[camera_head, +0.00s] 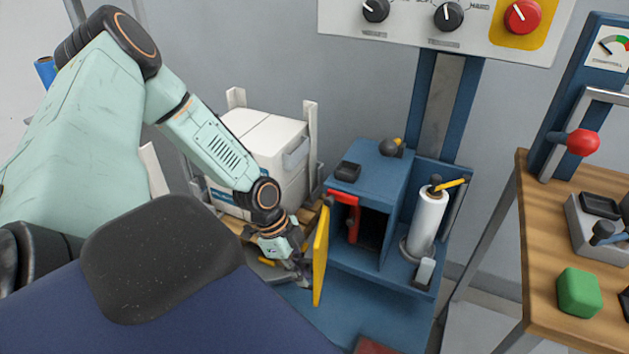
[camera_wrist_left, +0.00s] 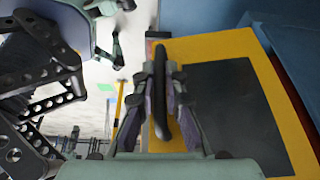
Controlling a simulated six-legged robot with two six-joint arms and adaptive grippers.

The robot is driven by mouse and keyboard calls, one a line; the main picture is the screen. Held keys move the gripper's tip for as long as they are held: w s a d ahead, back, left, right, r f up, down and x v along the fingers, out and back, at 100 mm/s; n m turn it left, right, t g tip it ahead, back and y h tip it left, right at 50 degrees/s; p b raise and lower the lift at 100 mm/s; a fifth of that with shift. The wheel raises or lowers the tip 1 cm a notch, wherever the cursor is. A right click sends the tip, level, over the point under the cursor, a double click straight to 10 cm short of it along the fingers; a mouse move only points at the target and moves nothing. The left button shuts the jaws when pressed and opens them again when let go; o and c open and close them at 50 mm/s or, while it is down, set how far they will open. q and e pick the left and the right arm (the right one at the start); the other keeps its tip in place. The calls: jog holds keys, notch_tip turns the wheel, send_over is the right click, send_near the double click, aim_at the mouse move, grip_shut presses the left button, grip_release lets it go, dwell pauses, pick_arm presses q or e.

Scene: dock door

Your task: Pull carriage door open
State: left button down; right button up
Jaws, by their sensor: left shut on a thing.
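The carriage door (camera_head: 320,256) is a yellow panel seen nearly edge-on in the head view. It stands swung out from the blue carriage (camera_head: 382,180), whose dark opening (camera_head: 371,229) shows on its right. In the left wrist view the door (camera_wrist_left: 225,45) has a yellow frame around a dark panel and a black bar handle (camera_wrist_left: 160,60). My left gripper (camera_head: 303,277) is at the door's left side. In the left wrist view its fingers (camera_wrist_left: 161,92) are shut around the handle. My right gripper is not in view.
A white roll (camera_head: 428,220) stands upright right of the opening. A white box (camera_head: 262,150) sits behind my left forearm. A wooden bench (camera_head: 540,240) with a green block (camera_head: 578,292) is at the right. A control panel (camera_head: 420,35) hangs above.

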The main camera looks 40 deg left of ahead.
pick_arm(q)
jog(key=shift+s+a+m+p, duration=0.2)
jog(key=shift+a+m+p, duration=0.15)
jog(key=shift+a, duration=0.9)
jog(key=c, duration=1.4)
grip_release()
jog(key=shift+s, duration=0.1)
jog(key=shift+d, duration=0.15)
